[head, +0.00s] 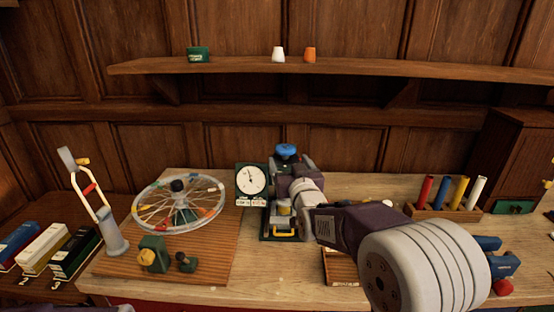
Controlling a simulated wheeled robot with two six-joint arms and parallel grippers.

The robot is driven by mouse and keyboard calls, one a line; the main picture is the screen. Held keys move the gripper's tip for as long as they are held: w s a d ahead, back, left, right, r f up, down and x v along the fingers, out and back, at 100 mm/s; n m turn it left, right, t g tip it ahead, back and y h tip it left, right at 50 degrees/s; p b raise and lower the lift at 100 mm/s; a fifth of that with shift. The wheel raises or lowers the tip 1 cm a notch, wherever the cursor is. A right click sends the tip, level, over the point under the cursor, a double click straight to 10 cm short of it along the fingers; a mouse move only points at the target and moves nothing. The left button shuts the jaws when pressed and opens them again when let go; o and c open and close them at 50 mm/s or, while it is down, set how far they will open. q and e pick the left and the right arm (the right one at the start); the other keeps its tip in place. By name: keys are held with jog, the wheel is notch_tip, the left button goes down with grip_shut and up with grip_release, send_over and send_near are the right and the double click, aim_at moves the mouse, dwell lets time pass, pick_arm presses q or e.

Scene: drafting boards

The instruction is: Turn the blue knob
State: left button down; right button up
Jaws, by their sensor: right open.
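The blue knob (287,150) shows near the middle of the head view, above a small dark stand with a yellow handle (285,233) at its foot. My right arm reaches in from the lower right. My right gripper (290,160) is open, with a finger showing on either side of the knob. I cannot tell whether the fingers touch it. The gripper and wrist hide much of the stand below the knob. My left gripper is not in view.
A dial gauge (251,181) stands just left of the stand. A spoked wheel (179,203) lies further left on a board. A rack (444,213) with coloured tubes is at the right. A wooden shelf (350,70) runs along the back wall.

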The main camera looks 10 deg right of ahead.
aim_at(286, 147)
jog(key=shift+s+d, duration=0.15)
jog(key=shift+s, duration=0.1)
jog(key=w, duration=0.2)
jog(key=w+p, duration=0.1)
jog(key=w, duration=0.2)
jog(key=w+p, duration=0.1)
jog(key=w, duration=0.1)
jog(key=shift+w+d+r, duration=0.2)
jog(key=shift+d+r, duration=0.05)
jog(key=shift+d, duration=0.05)
jog(key=shift+w+d+r+p, duration=0.1)
jog(key=shift+w+p, duration=0.05)
jog(key=shift+p, duration=0.15)
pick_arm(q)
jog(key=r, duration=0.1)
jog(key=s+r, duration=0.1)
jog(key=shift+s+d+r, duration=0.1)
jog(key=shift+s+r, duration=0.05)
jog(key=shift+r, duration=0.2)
pick_arm(e)
jog(key=shift+w, duration=0.1)
jog(key=c, duration=1.4)
jog(key=shift+o, duration=0.2)
jog(key=shift+m+h, duration=0.6)
jog(key=shift+h, duration=0.3)
